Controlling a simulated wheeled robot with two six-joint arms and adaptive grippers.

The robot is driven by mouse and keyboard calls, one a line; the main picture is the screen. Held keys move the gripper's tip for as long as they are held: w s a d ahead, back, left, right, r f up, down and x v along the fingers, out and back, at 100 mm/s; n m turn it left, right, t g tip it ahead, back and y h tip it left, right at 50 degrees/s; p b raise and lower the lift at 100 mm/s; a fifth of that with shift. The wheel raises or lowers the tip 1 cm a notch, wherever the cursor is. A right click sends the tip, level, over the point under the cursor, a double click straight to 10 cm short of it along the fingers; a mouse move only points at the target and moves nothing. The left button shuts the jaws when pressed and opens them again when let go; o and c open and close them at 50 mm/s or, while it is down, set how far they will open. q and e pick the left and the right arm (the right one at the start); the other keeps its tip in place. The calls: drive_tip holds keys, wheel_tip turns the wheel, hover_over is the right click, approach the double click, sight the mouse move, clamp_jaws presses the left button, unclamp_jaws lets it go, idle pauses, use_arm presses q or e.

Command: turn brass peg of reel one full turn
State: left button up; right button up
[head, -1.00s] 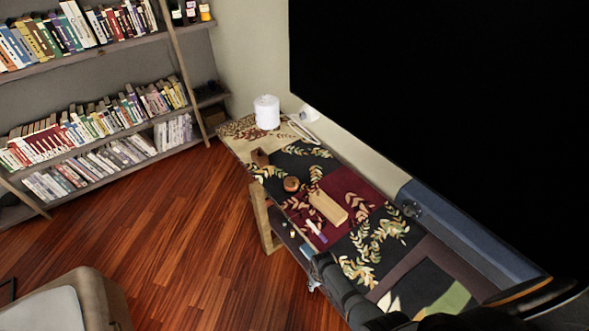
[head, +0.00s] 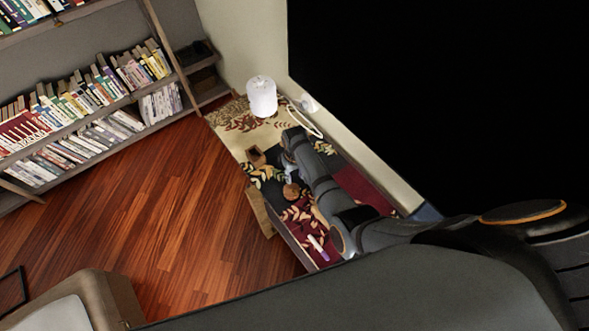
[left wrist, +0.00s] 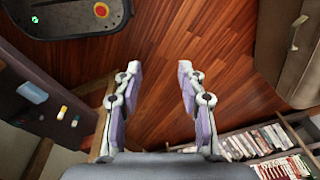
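A small round brown wooden thing (head: 291,191), which may be the reel, lies on the patterned cloth of the long bench. No brass peg can be made out at this size. My right gripper (head: 289,170) is at the end of my arm reaching over the bench, just above and beside the round thing in the picture. It is small and partly hidden by its own arm, so its finger opening is unclear. My left gripper (left wrist: 160,70) shows in the left wrist view with its fingers wide apart and nothing between them, above the wooden floor.
A white lidded jar (head: 262,98) stands at the bench's far end. A small brown open box (head: 256,157) sits near the round thing. A dark screen (head: 430,100) overhangs the right. A bookshelf (head: 80,120) stands left; the floor between is clear.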

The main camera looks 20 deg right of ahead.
use_arm(q)
drive_tip(key=s+f+b, duration=0.2)
drive_tip(key=s, duration=0.4)
use_arm(e)
drive_tip(key=b, duration=0.3)
hover_over(295, 191)
wheel_tip(295, 191, down, 4)
drive_tip(key=shift+s+f, duration=0.1)
wheel_tip(295, 191, down, 5)
drive_tip(key=b, duration=0.5)
drive_tip(key=shift+f+b, duration=0.35)
drive_tip(key=shift+b, duration=0.5)
drive_tip(key=c, duration=0.7)
use_arm(q)
wheel_tip(295, 191, down, 10)
drive_tip(key=w, duration=0.3)
drive_tip(key=shift+a+r, duration=0.2)
use_arm(e)
clamp_jaws()
